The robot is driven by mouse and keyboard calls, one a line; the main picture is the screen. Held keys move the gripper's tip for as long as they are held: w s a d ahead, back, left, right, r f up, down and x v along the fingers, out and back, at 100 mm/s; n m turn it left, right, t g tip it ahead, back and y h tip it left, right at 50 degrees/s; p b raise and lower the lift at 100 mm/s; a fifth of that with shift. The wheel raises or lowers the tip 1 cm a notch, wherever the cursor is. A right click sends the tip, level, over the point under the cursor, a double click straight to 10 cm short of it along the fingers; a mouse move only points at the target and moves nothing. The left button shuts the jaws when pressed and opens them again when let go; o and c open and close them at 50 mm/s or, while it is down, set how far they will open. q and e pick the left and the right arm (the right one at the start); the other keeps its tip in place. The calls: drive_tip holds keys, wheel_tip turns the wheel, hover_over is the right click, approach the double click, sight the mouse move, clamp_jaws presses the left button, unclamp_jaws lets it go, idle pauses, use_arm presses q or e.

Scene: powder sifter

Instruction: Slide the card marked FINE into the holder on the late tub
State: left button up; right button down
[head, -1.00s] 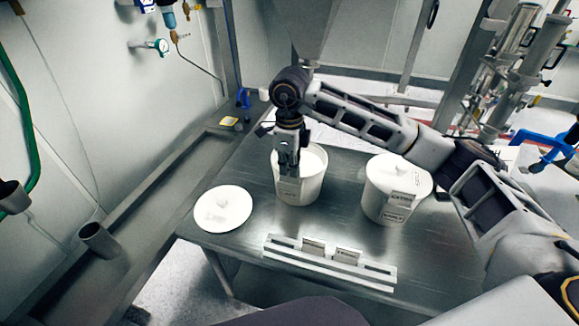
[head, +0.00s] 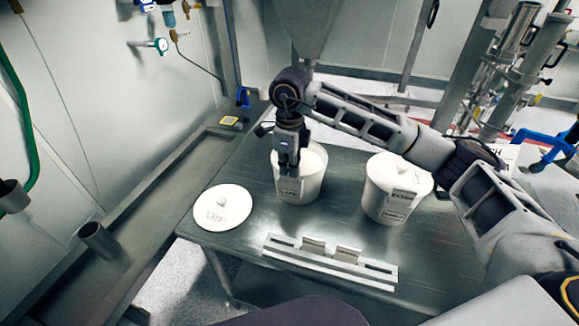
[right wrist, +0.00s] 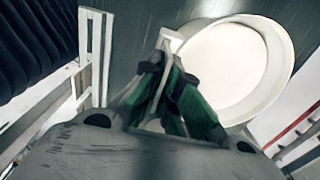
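The late tub (head: 305,186) is a white open tub in the middle of the table, with a label reading LATE on its front. It also shows in the right wrist view (right wrist: 280,85), full of pale powder. My right gripper (head: 289,172) points down at the tub's front rim, just above the label. In the right wrist view its green-padded fingers (right wrist: 161,72) close together on a thin white card (right wrist: 172,42) beside the rim. The card's marking cannot be read, and the card and holder are hard to tell apart there. My left gripper is not in view.
A white lid (head: 222,208) lies at the table's left. Bare table lies between rack and tubs.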

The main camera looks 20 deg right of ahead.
drive_tip(key=shift+f, duration=0.25)
use_arm(q)
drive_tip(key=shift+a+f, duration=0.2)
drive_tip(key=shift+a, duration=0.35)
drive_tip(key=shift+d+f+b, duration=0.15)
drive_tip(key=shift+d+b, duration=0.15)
drive_tip(key=shift+b, duration=0.05)
use_arm(e)
drive_tip(key=shift+f, duration=0.2)
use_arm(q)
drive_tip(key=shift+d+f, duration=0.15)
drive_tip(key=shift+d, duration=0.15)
use_arm(e)
drive_tip(key=shift+f, duration=0.15)
drive_tip(key=c, duration=1.6)
unclamp_jaws()
drive_tip(key=shift+o, duration=0.2)
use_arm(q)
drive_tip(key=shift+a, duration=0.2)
use_arm(e)
drive_tip(key=shift+r, duration=6)
drive_tip(key=shift+r, duration=0.1)
